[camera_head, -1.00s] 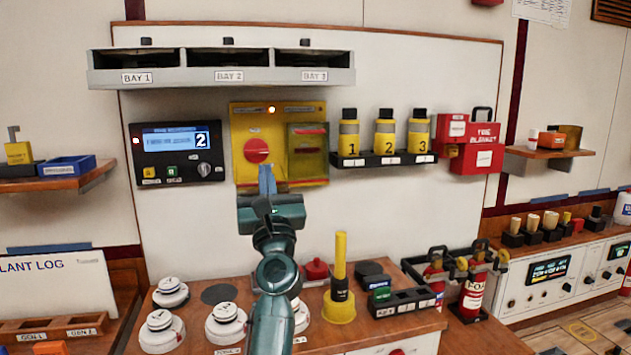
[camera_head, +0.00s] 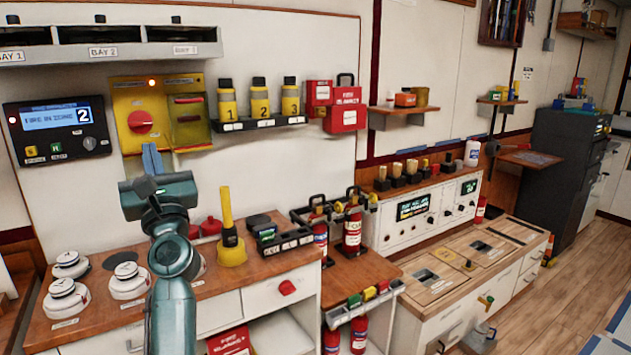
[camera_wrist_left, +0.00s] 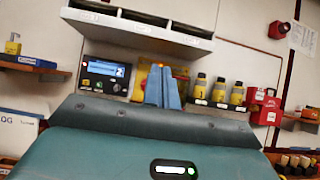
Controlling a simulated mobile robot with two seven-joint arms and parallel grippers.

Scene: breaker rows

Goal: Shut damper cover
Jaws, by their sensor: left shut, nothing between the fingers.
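A yellow panel (camera_head: 127,93) hangs on the white back board, with a red round knob (camera_head: 140,122) on its left half. A see-through yellow-green cover (camera_head: 189,134) is on its right half; no label names it as the damper cover. I cannot tell whether this cover is fully closed or stands slightly off the panel. My left gripper (camera_head: 152,160) is shut and empty, its blue fingers pointing up just below the knob in the picture. In the left wrist view the fingers (camera_wrist_left: 162,86) are together and hide most of the panel. My right gripper is not in view.
A dark display unit (camera_head: 58,128) is left of the panel. A rack (camera_head: 262,124) of yellow bottles is right of it, and a grey bay shelf (camera_head: 115,52) is above. Below, the wooden counter (camera_head: 190,290) holds detectors and a yellow cone-based tool (camera_head: 230,240).

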